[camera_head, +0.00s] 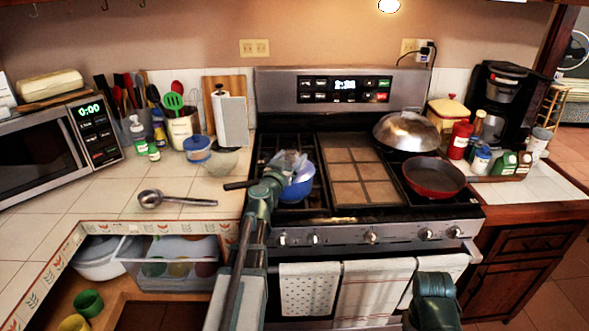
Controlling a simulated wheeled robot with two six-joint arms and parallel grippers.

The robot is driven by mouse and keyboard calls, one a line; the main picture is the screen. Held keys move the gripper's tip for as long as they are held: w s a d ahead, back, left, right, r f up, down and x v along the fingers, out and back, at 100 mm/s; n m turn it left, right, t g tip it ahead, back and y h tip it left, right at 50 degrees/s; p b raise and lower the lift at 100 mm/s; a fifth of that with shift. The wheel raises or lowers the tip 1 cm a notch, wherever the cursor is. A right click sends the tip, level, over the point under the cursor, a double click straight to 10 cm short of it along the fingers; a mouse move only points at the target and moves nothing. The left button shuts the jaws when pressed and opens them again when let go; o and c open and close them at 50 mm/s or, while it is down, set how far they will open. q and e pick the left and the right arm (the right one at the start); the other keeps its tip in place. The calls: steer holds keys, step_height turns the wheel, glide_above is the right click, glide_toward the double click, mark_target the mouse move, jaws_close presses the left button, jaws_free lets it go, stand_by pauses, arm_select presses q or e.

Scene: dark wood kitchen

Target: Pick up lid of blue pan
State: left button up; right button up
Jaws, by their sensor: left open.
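The blue pan (306,186) stands on the left front burner of the stove, with its dark handle pointing left. My left gripper (291,161) is open and right at the top of the pan, in front of it. It covers much of the pan's top, so I cannot make out the lid clearly, nor whether the fingers touch it. Of my right arm only a green link shows at the bottom right; its gripper is out of view.
A silver domed lid (405,129) and a red pan (434,177) are on the stove's right side. A tiled griddle (357,181) lies between. A ladle (173,199) and a glass bowl (221,164) are on the left counter. Towels (372,292) hang in front.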

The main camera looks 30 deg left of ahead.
arm_select(q)
steer(key=w, duration=0.2)
steer(key=shift+w+a, duration=0.2)
steer(key=shift+w, duration=0.15)
steer(key=shift+s, duration=0.15)
steer(key=shift+c, duration=0.4)
jaws_close()
